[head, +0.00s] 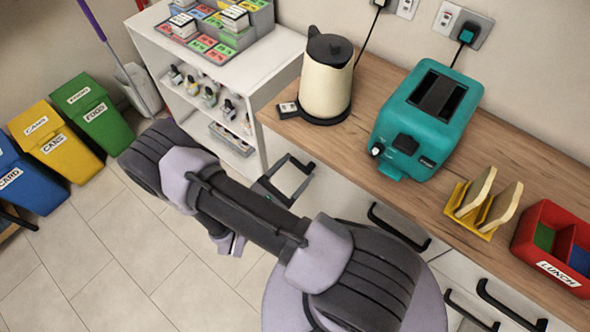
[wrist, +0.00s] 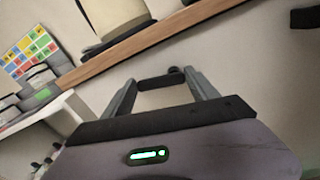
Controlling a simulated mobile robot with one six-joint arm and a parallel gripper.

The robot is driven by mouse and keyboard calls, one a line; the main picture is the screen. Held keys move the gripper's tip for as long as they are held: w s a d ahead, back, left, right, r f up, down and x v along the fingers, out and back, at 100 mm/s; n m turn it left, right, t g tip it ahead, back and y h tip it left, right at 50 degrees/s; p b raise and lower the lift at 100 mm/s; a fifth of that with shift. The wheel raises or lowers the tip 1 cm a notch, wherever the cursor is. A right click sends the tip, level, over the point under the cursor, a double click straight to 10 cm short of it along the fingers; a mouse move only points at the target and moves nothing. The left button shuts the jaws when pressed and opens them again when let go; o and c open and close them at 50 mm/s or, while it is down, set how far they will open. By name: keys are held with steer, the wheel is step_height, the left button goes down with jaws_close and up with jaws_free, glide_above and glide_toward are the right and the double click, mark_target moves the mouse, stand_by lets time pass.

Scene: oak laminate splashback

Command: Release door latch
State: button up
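My gripper (head: 298,177) is in front of the cabinet front, below the left end of the wooden worktop. In the wrist view its two grey fingers (wrist: 162,84) stand wide apart. A short black bar (wrist: 160,83), which looks like a door handle or latch, shows across the gap at the fingertips. I cannot tell whether the fingers touch it. A small dark round part sits at its right end. In the head view my arm and gripper hide much of this cabinet front.
Black handles (head: 398,228) sit on the cabinet fronts to the right. The worktop (head: 385,190) holds a cream kettle (head: 326,85), a teal toaster (head: 425,118), a yellow rack (head: 474,212) and a red lunch box (head: 557,268). A white shelf unit (head: 180,62) stands left; coloured bins (head: 93,113) stand beyond open floor.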

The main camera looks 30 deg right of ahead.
steer(key=c, duration=0.6)
steer(key=n, duration=0.2)
steer(key=shift+f+n, duration=0.25)
steer(key=shift+n, duration=0.05)
steer(key=o, duration=1.4)
steer(key=shift+a, duration=0.1)
steer(key=p+v, duration=0.3)
steer(key=v, duration=1.4)
steer(key=shift+a+p, duration=0.1)
steer(key=shift+p, duration=0.2)
